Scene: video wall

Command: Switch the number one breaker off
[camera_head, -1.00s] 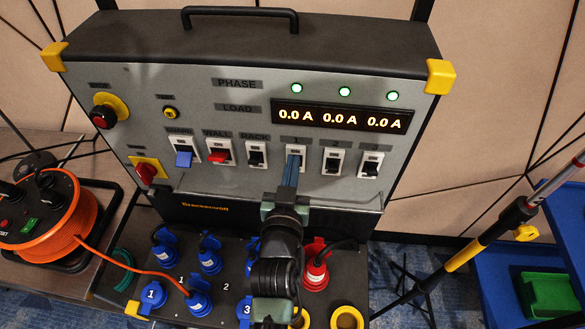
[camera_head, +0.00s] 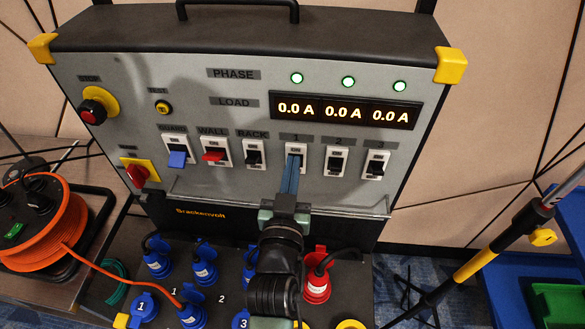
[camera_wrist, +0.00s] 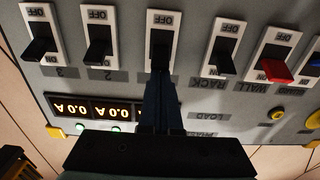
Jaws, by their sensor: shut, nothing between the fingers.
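The number one breaker (camera_head: 296,151) is a white-framed switch in the row on the grey panel, under the label 1. In the wrist view its black toggle (camera_wrist: 161,50) shows in the middle, with an OFF mark on the frame. My gripper (camera_head: 291,172) is shut, and its blue fingers reach up to this breaker from below. In the wrist view the fingertips (camera_wrist: 159,75) are at the toggle's end; whether they touch it I cannot tell. The fingers hide part of the toggle in the head view.
Breaker 2 (camera_head: 337,161) and breaker 3 (camera_head: 376,164) stand close on the right, the RACK breaker (camera_head: 253,154) on the left. A thin rail (camera_head: 230,203) runs below. Plugs and cables, including a red plug (camera_head: 317,288), lie under my arm.

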